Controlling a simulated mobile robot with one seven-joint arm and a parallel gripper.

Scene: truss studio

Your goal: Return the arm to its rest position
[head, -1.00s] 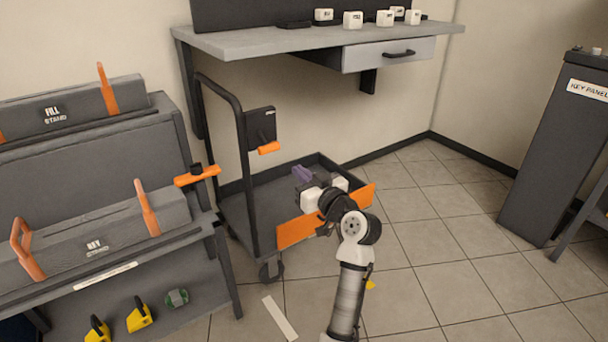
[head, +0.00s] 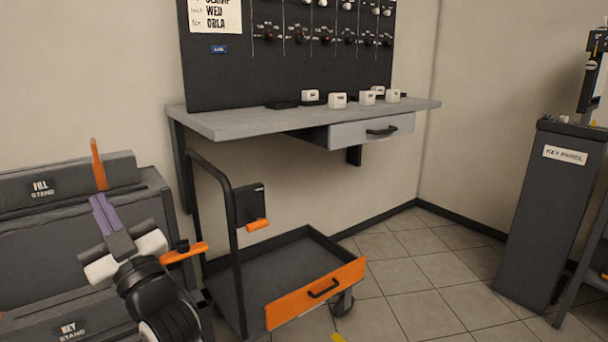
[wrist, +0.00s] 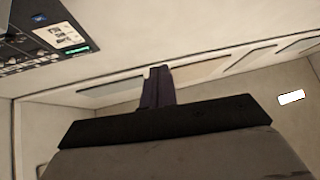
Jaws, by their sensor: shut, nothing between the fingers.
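My gripper (head: 104,214) is at the left of the head view, pointing up, with its purple fingers together and nothing between them. It appears in front of the shelf unit marked FILL STAND and KEY STAND; the gap between them cannot be told. In the wrist view the shut purple fingers (wrist: 157,88) point toward the upper wall and ceiling, with nothing held. My arm comes up from the bottom left of the head view.
The cart (head: 240,290) with an orange front panel (head: 318,292) stands right of my arm, its tray empty. An orange handle (head: 184,253) shows close to my gripper. A workbench (head: 235,122) with white blocks is behind. The key panel cabinet (head: 540,220) stands right, with clear floor between.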

